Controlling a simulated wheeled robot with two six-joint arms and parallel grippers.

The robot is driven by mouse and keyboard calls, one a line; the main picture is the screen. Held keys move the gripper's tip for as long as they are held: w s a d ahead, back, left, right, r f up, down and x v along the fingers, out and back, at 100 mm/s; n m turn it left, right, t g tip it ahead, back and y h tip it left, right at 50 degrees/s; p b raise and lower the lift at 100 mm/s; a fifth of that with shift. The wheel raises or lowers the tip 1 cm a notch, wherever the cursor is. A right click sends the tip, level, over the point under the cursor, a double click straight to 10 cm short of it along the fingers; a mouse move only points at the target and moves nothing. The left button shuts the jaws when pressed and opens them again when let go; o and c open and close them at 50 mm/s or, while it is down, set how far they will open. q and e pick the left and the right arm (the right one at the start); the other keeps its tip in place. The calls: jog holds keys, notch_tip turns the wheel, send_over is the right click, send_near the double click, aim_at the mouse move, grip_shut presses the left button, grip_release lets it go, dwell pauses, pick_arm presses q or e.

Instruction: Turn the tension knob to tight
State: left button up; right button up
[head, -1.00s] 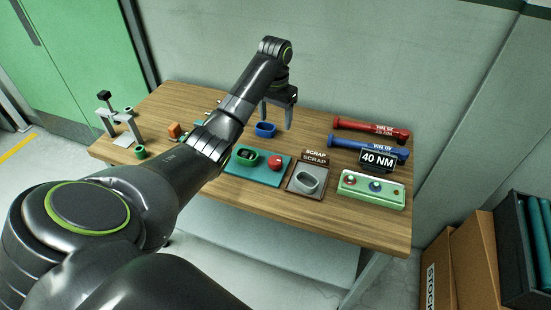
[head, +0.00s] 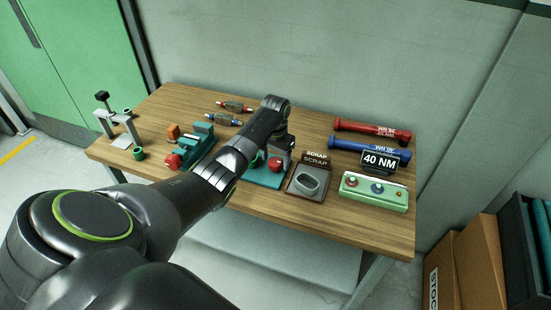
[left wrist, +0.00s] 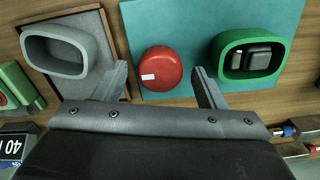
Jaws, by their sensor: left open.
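A round red knob (head: 274,164) with a white mark sits on a teal board (head: 262,180). In the left wrist view the knob (left wrist: 164,66) is fully visible, its white mark on its left side. No tight or loose label is readable. My left gripper (head: 277,158) is over the board at the knob. In the left wrist view its open fingers (left wrist: 160,70) appear on either side of the knob, with gaps showing; I cannot tell how far down they reach. A green oval ring (left wrist: 251,54) with dark blocks inside stands beside the knob. My right gripper is not in view.
A scrap tray (head: 292,190) holding a grey ring (head: 310,183) is close right of the board. A green button box (head: 350,195), 40 NM sign (head: 379,161) and torque wrenches (head: 365,130) lie further right. A green vise (head: 203,140) is left, partly behind my arm.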

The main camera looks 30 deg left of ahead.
pick_arm(q)
jog(key=shift+f, duration=0.35)
jog(key=shift+c, duration=0.5)
jog(key=c, duration=0.9)
